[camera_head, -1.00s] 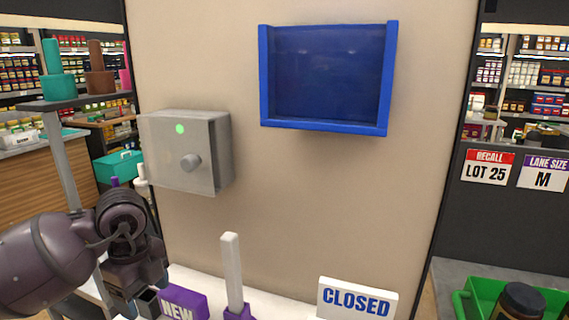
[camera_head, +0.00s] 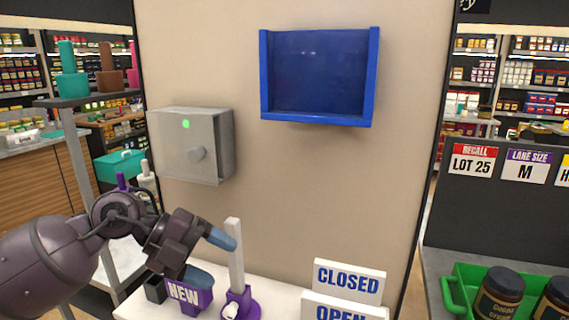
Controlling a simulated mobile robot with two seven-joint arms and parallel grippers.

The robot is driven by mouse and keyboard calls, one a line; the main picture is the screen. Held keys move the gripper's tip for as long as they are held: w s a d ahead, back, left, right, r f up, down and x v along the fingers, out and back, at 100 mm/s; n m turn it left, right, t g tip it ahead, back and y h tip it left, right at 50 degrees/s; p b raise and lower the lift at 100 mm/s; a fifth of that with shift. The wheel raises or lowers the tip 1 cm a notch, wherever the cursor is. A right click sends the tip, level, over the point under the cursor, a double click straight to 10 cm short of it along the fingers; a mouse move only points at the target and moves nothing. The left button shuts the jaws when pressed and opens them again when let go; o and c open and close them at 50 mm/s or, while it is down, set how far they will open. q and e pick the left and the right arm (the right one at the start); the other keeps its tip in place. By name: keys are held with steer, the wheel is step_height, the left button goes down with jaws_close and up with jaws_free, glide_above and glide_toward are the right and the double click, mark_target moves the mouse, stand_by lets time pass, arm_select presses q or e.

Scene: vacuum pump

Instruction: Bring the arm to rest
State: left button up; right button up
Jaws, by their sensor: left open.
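My left arm comes in from the left, and my left gripper (camera_head: 222,258) is over the white counter with its fingers apart and nothing between them. Its blue-grey fingertips point right. The upper fingertip overlaps the white post (camera_head: 235,262) in the picture; I cannot tell if they touch. The lower fingertip is just above the purple NEW box (camera_head: 188,296). My right gripper is not in view.
A grey box with a green light (camera_head: 207,158) and a blue frame (camera_head: 319,121) are on the beige wall. CLOSED (camera_head: 348,282) and OPEN (camera_head: 340,309) signs stand on the counter. A green crate (camera_head: 463,274) with jars is at the right.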

arm_select(q)
step_height(320, 180, up, 5)
steer(key=d+t+h, duration=0.2)
steer(key=d+h, duration=0.1)
steer(key=h, duration=0.4)
steer(key=w+a+n+t, duration=0.45)
steer(key=n+t, duration=0.25)
steer(key=t, duration=0.3)
steer(key=a+f+n+t+y, duration=0.3)
steer(key=a+f+n+y, duration=0.1)
steer(key=f+n+y, duration=0.3)
steer(key=a+f+n+t+y, duration=0.3)
steer(key=a+f+n+y, duration=0.2)
steer(key=f+n, duration=0.35)
steer(key=s+a+f+n+g+y, duration=0.2)
steer(key=s+f+n+g+y, duration=0.1)
steer(key=s+f, duration=0.8)
steer(key=s+a+f+n+g+y, duration=0.3)
steer(key=s+f+n, duration=0.3)
steer(key=s+f, duration=0.5)
step_height(320, 180, down, 4)
steer(key=shift+s+f+g, duration=0.1)
steer(key=shift+s+g, duration=0.25)
steer(key=shift+g, duration=0.15)
steer(key=shift+a, duration=0.1)
